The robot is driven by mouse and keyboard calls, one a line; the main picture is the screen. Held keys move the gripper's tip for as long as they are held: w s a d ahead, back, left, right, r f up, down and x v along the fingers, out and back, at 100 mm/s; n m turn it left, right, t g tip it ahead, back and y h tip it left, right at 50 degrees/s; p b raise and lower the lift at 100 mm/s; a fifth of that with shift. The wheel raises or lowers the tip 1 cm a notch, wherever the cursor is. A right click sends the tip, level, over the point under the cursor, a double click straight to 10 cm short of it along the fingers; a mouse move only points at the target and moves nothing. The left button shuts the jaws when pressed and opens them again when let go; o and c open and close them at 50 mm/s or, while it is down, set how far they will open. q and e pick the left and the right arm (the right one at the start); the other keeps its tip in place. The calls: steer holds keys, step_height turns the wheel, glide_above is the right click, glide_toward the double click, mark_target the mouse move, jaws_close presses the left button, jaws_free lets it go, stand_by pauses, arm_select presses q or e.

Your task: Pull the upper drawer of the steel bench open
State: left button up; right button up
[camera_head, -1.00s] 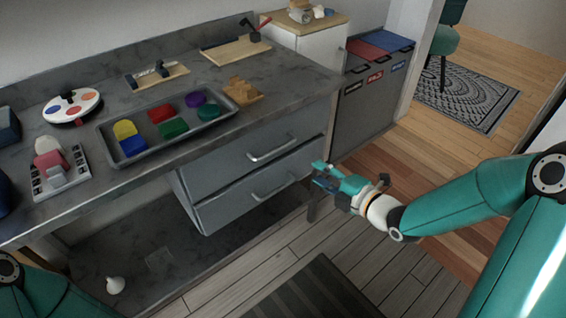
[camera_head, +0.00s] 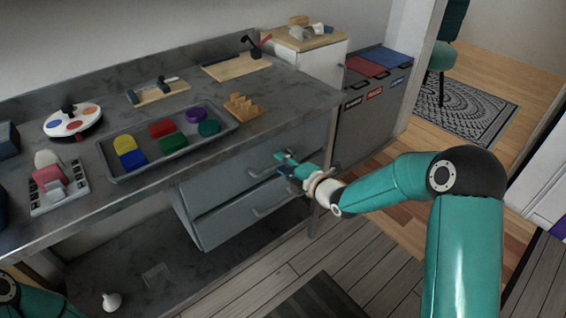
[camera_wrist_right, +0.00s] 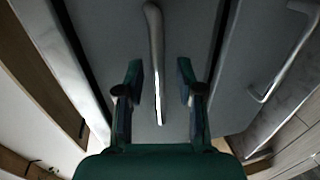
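The steel bench (camera_head: 300,98) has two grey drawers, both closed, under its right half. The upper drawer (camera_head: 222,183) shows in front view with its bar handle partly hidden behind my right gripper (camera_head: 284,163). In the right wrist view, my right gripper (camera_wrist_right: 158,72) is open, with one finger on each side of the upper drawer's handle (camera_wrist_right: 155,40). Gaps show between the fingers and the bar. The lower drawer's handle (camera_wrist_right: 285,62) is off to the right there. My left gripper is out of view; only part of my left arm shows at lower left.
On the bench top are a grey tray (camera_head: 105,152) of coloured blocks, a paint palette (camera_head: 72,122) and wooden boards. A bin cabinet (camera_head: 365,125) stands right of the bench. The floor in front of the drawers is clear, with a dark mat (camera_head: 318,300).

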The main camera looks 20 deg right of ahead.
steer(key=shift+w+a+f, duration=0.15)
steer(key=shift+w+a, duration=0.1)
steer(key=shift+w, duration=0.35)
jaws_close()
